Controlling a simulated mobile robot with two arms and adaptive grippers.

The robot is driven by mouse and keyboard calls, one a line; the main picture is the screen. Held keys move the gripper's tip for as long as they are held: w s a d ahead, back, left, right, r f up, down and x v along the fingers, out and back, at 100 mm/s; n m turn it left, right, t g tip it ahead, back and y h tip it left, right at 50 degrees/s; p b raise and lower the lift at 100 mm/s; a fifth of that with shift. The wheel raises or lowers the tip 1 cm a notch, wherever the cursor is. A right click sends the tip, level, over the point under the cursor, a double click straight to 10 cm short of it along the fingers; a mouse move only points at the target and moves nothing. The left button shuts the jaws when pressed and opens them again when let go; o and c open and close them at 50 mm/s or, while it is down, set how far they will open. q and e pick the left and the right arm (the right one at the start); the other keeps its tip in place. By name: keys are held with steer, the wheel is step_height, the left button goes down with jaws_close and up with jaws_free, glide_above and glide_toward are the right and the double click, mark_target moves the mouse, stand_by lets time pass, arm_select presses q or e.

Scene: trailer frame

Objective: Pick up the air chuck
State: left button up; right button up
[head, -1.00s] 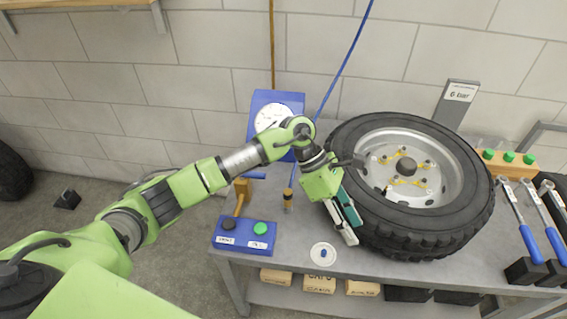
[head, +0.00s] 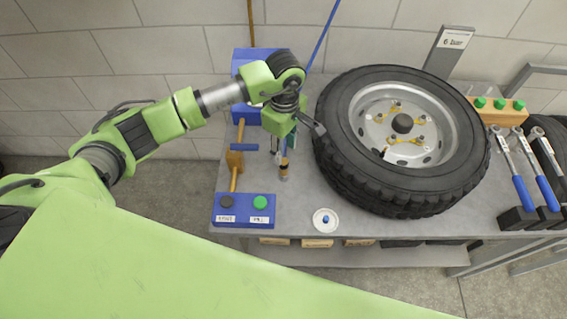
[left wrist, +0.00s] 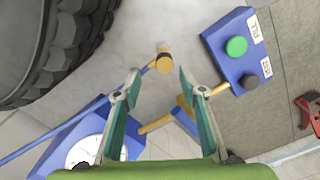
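The air chuck (head: 284,172) is a small brass-coloured piece with a dark band, on the grey bench between the tyre and the button box. In the left wrist view the air chuck (left wrist: 164,62) shows just beyond and between the fingertips. My left gripper (head: 279,155) points down over it in the head view, partly hiding its upper part. In the left wrist view my left gripper (left wrist: 160,78) is open, its two teal-lined fingers apart with nothing clasped. My right gripper is not in view.
A large tyre (head: 340,165) lies close on the right. A mallet (head: 235,160), a blue button box (head: 243,211) and a blue gauge unit (left wrist: 62,160) are nearby. A blue hose (head: 322,38) runs up the wall. A white dish (head: 318,222) lies in front, with bare bench around it.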

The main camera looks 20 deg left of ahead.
mark_target(283, 160)
arm_select(q)
steer(key=shift+s+f, duration=0.15)
steer(key=shift+f, duration=0.1)
steer(key=f+p, duration=0.2)
steer(key=f, duration=0.1)
steer(key=shift+s+f, duration=0.25)
steer(key=shift+s, duration=0.1)
steer(key=shift+w+f, duration=0.1)
steer(key=shift+f, duration=0.45)
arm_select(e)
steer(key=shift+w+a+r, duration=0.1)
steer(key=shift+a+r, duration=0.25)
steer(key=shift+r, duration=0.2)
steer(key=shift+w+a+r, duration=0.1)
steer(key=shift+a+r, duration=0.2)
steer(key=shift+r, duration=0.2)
arm_select(q)
jaws_close()
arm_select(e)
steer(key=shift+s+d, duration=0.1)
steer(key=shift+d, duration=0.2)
